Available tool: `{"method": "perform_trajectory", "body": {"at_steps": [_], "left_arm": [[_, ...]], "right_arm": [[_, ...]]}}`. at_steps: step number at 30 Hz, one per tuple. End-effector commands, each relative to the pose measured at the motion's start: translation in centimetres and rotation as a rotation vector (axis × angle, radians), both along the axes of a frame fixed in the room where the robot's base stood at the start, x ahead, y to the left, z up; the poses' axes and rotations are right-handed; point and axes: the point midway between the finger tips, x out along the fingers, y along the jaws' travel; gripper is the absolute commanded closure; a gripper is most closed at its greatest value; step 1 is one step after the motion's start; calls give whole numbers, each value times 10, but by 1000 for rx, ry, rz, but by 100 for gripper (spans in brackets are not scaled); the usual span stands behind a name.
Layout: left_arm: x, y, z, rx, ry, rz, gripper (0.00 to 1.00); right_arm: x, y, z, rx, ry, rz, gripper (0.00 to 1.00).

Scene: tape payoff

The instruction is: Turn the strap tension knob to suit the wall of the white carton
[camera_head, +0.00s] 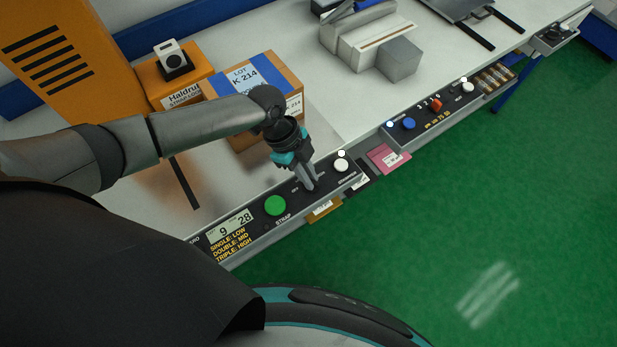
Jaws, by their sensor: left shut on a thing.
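My left gripper (308,182) points down at the black strap panel (258,222) on the bench's front edge. Its fingers are shut on a small control there, taken to be the strap tension knob, which they mostly hide. The panel carries a green button (275,205) marked STRAP, a white button (341,165) and a display (230,226) reading 9 and 28. Yellow text under the display reads single low, double mid, triple high. A brown carton (285,78) with a blue band and a "LOT K 214" label stands behind my forearm. No white carton is clearly visible.
An orange strapping machine (60,60) stands at the left. A second panel (432,108) with blue, red and white controls lies to the right. A grey block (399,60) sits behind it. Pink (388,158) and yellow tags hang at the edge. Green floor is clear.

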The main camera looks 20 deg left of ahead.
Motion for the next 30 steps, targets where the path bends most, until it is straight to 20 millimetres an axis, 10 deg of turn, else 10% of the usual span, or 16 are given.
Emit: {"method": "perform_trajectory", "body": {"at_steps": [23,24,30], "left_arm": [[1,0,0,1,0,-112,100],[1,0,0,1,0,-112,83],[1,0,0,1,0,-112,60]], "right_arm": [[0,0,-9,0,0,0,100],[0,0,-9,0,-1,0,100],[0,0,-9,-1,-1,0,100]]}}
